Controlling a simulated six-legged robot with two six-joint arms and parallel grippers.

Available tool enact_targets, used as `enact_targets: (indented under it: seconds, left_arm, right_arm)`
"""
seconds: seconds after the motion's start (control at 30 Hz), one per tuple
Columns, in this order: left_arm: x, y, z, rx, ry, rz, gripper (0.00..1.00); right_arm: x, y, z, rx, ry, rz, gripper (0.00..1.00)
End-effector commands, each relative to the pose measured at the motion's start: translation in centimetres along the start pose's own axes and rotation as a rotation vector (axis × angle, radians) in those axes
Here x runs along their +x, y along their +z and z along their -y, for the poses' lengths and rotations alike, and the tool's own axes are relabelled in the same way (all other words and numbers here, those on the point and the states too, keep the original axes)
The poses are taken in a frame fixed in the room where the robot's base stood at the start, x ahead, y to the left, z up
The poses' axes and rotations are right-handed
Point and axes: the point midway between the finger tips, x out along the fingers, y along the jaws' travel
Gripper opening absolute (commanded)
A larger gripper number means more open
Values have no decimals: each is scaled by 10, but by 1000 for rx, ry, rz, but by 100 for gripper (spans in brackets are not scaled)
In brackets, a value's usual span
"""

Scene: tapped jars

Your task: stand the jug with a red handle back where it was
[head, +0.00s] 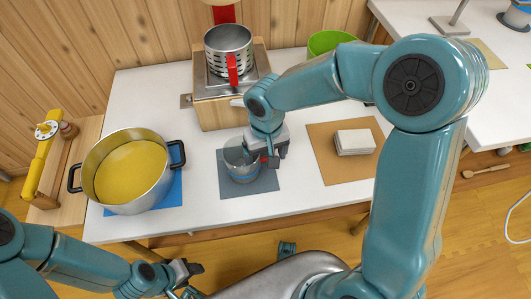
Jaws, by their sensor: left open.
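A clear jug (236,157) with a bluish lower part is on or just above a dark grey mat (262,184) at the middle of the white table. A bit of its red handle shows at its right side, mostly covered by my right gripper (272,157), which is shut on it. The jug looks upright; whether its base touches the mat is hard to tell. My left gripper (190,280) is open and empty, low in front of the table.
A pot of yellow liquid (165,198) stands left on a blue mat. Behind, a perforated metal vessel with a red handle (228,40) sits on a wooden box (218,113). A white block (355,142) lies on a brown mat (330,172). A green bowl (326,39) is behind.

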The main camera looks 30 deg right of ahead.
Motion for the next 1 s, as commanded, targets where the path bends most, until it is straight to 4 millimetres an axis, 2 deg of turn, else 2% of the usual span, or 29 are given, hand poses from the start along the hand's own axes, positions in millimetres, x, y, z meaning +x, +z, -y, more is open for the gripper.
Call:
enact_targets:
  seconds: [0.5,1.0]
  left_arm:
    - [-1,0,0,0,0,0,53]
    - [-15,0,-6,0,0,0,53]
  right_arm:
    - [-1,0,0,0,0,0,83]
    - [-21,0,0,0,0,0,83]
